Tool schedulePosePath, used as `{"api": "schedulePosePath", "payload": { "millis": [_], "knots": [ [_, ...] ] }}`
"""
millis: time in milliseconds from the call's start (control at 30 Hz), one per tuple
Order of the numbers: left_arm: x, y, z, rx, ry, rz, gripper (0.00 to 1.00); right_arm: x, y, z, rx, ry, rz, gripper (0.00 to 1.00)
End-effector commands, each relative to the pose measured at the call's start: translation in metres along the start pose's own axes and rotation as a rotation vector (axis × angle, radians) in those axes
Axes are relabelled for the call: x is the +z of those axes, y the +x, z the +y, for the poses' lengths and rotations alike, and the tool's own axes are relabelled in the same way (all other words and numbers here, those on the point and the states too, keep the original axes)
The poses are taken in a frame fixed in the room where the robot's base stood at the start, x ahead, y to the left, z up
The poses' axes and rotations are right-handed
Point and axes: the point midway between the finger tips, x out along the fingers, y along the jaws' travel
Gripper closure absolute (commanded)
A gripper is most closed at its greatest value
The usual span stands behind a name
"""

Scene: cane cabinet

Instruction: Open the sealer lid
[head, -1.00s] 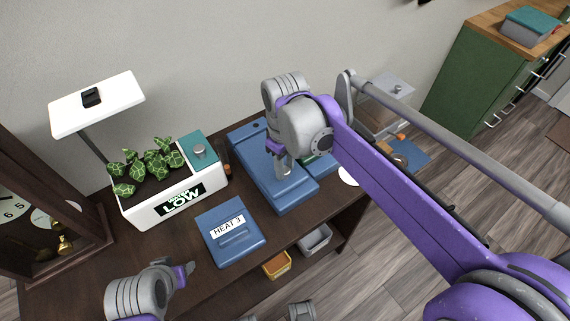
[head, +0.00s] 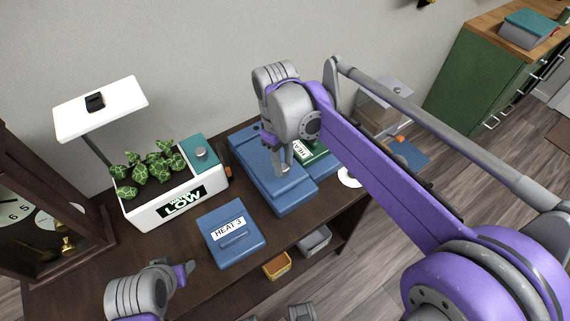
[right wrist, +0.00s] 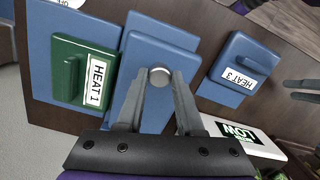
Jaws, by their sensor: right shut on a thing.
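The sealer (head: 290,203) is a blue box standing on the dark table, with a blue flat lid (head: 257,160) on top. A round grey knob (right wrist: 159,76) on the lid shows in the right wrist view. My right gripper (head: 284,170) comes down over the lid and is shut on the knob, one finger on each side. The lid looks down on its base; any small gap is hard to tell. My left gripper (head: 188,268) is at the table's front left, apart from everything, with its two fingers (right wrist: 303,90) apart and empty.
A blue HEAT 3 block (head: 232,246) lies left of the sealer. A green HEAT 1 block (head: 316,151) on a blue base stands close at its right. A white planter (head: 150,212) marked LOW and a clock (head: 30,215) are at left. Small bins (head: 315,240) sit below the table.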

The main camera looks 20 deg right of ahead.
Motion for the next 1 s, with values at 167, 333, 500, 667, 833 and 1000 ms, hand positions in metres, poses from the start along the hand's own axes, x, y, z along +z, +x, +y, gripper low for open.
{"api": "schedulePosePath", "payload": {
  "millis": [167,333,500,667,833,1000],
  "knots": [
    [-0.023,-0.029,0.0,0.0,0.0,0.015,0.5,-0.017,-0.045,0.005,0.001,-0.001,-0.002,1.0],
    [-0.029,-0.036,0.0,0.0,0.0,0.02,0.5,-0.028,-0.056,0.008,0.002,-0.001,-0.001,1.0],
    [-0.028,-0.035,0.0,0.0,0.0,0.019,0.5,-0.028,-0.054,0.008,0.002,-0.001,0.0,1.0],
    [-0.027,-0.035,0.0,0.0,0.0,0.019,0.5,-0.028,-0.054,0.008,0.002,-0.001,-0.001,0.58],
    [-0.028,-0.035,0.0,0.0,0.0,0.019,0.5,-0.027,-0.054,0.008,0.0,-0.001,-0.003,0.34],
    [-0.028,-0.035,0.0,0.0,0.0,0.019,0.5,-0.027,-0.054,0.007,0.0,-0.001,-0.004,0.34]
  ]
}}
